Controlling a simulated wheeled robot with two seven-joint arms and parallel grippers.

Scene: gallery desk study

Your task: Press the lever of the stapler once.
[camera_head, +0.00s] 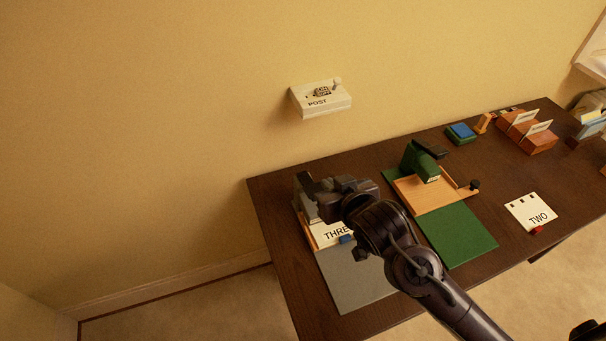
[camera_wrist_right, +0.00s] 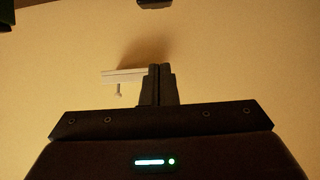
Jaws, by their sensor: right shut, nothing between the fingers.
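My right gripper (camera_head: 306,183) is shut and empty above the desk's left end. It also shows in the right wrist view (camera_wrist_right: 160,84), its two fingers together. Under it, a grey device (camera_head: 306,208) stands on a wooden base with a card reading "THRE…" at its front; my gripper and wrist hide much of it. A green device (camera_head: 418,161) with a black lever (camera_head: 431,148) stands on another wooden base to the right. I cannot tell for certain which of the two is the stapler. My left gripper is not in view.
A grey mat (camera_head: 345,280) and a green mat (camera_head: 458,236) lie on the dark desk (camera_head: 283,251). A "TWO" card (camera_head: 524,203), a blue-topped pad (camera_head: 461,133) and a card rack (camera_head: 541,142) are further right. A white "POST" box (camera_head: 328,107) is on the wall.

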